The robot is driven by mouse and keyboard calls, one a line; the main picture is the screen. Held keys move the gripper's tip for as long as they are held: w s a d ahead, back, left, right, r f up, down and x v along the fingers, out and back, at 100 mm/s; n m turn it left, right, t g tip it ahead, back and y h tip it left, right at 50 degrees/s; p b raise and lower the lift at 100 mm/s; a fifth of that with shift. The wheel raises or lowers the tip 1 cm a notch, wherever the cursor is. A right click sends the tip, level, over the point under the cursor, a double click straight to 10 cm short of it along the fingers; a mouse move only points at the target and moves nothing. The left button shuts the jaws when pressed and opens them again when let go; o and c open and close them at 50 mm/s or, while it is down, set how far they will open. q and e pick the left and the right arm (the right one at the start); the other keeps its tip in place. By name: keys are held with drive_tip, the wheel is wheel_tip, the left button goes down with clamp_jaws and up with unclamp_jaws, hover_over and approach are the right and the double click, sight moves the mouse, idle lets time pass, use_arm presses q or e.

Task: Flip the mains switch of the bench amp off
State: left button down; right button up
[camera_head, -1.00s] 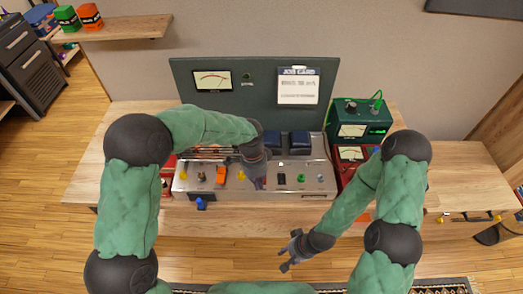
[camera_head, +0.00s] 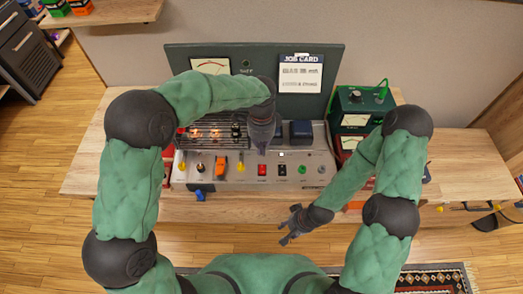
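The bench amp (camera_head: 345,171) is a silver chassis with a row of controls along its front. The row holds a small knob (camera_head: 200,167), an orange switch (camera_head: 221,167), a yellow control (camera_head: 240,169), a red rocker (camera_head: 262,170), a black rocker (camera_head: 282,170) and a green control (camera_head: 302,169). I cannot read which one is labelled mains. My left gripper (camera_head: 262,151) points down just behind the red rocker, apparently above the chassis, with its fingers together and nothing visible in them. My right gripper (camera_head: 289,236) is open and empty in front of the bench.
Glowing tubes (camera_head: 205,132) and dark blocks (camera_head: 301,131) stand on the chassis. A green instrument (camera_head: 355,115) and a red one stand at its right. A job card (camera_head: 301,74) hangs on the back panel (camera_head: 265,63). A blue piece (camera_head: 198,193) hangs at the front left.

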sight(261, 174)
use_arm(q)
drive_tip(key=f, duration=0.3)
drive_tip(key=s+f+b, duration=0.1)
drive_tip(key=f, duration=0.3)
drive_tip(key=f+b, duration=0.1)
drive_tip(key=f, duration=0.3)
drive_tip(key=shift+s, duration=0.2)
drive_tip(key=shift+f+b, duration=0.25)
drive_tip(key=shift+b, duration=0.05)
drive_tip(key=shift+s+f, duration=0.2)
drive_tip(key=shift+f, duration=0.1)
drive_tip(key=shift+w+r+p, duration=0.3)
drive_tip(key=shift+w+p, duration=0.1)
drive_tip(key=shift+w, duration=0.4)
drive_tip(key=shift+r, duration=0.1)
